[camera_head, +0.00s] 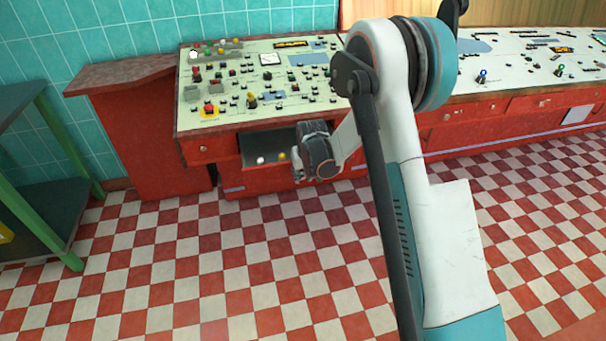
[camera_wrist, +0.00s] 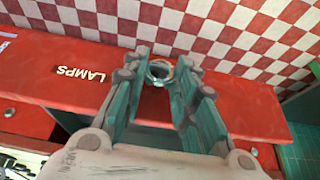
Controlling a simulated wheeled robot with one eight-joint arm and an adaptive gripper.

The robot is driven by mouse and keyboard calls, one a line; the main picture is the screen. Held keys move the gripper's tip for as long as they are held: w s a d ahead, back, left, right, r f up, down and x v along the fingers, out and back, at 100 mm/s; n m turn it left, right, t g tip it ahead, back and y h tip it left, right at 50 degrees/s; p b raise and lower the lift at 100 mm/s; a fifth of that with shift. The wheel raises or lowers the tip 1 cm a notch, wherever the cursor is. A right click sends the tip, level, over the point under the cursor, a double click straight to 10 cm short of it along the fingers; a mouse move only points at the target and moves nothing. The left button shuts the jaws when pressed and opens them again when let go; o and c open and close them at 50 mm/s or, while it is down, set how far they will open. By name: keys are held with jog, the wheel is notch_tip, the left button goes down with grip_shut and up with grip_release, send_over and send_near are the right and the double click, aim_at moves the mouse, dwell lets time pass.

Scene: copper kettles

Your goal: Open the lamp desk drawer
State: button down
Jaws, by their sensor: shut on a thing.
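The lamp desk drawer (camera_head: 259,181) is red and stands pulled out from the left console, with its dark inside showing. Small white and yellow lamps lie in it. In the wrist view, its red front (camera_wrist: 55,96) carries the word LAMPS and a round metal knob (camera_wrist: 159,71). My gripper (camera_head: 303,168) is at the right part of the drawer front in the head view. In the wrist view, my gripper (camera_wrist: 160,80) has its two teal fingers on either side of the knob, shut on it. The knob is hidden in the head view.
The left console top (camera_head: 225,118) carries buttons and lamps. A closed drawer knob (camera_head: 203,149) is left of the open drawer. A green-legged table (camera_head: 45,190) stands at the far left. The checkered floor (camera_head: 190,270) before the console is clear.

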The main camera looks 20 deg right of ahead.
jog(key=c, duration=1.3)
grip_release()
jog(key=v, duration=1.2)
